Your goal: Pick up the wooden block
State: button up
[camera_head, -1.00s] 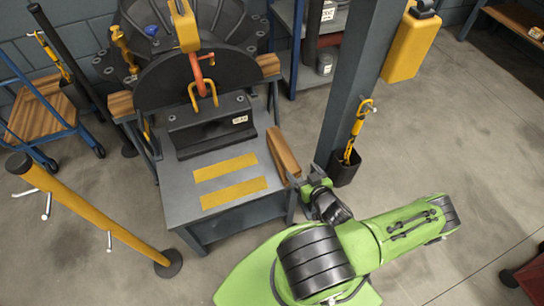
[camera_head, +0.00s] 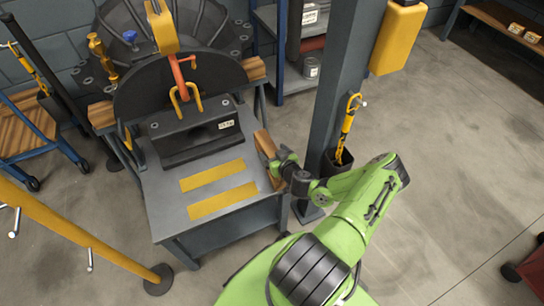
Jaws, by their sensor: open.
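A wooden block (camera_head: 264,145) lies at the right edge of the grey work table (camera_head: 166,213), with its long side along that edge. My gripper (camera_head: 278,163) is at the block's near right end, and its fingers overlap that end in the picture. The gripper is open. I cannot tell whether the fingers touch the block or straddle it. The near end of the block is partly hidden behind the gripper. Other wooden blocks sit at the left (camera_head: 101,115) and right (camera_head: 256,69) of the dark half-round casing (camera_head: 145,95).
A grey post (camera_head: 340,90) with a yellow box (camera_head: 397,38) and a black holder (camera_head: 337,163) stands right of the table. An orange hook (camera_head: 178,72) hangs over the casing. A yellow rail (camera_head: 80,238) stands at the front left. The floor at right is largely clear.

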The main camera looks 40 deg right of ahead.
jog(key=shift+c, duration=0.5)
jog(key=c, duration=1.2)
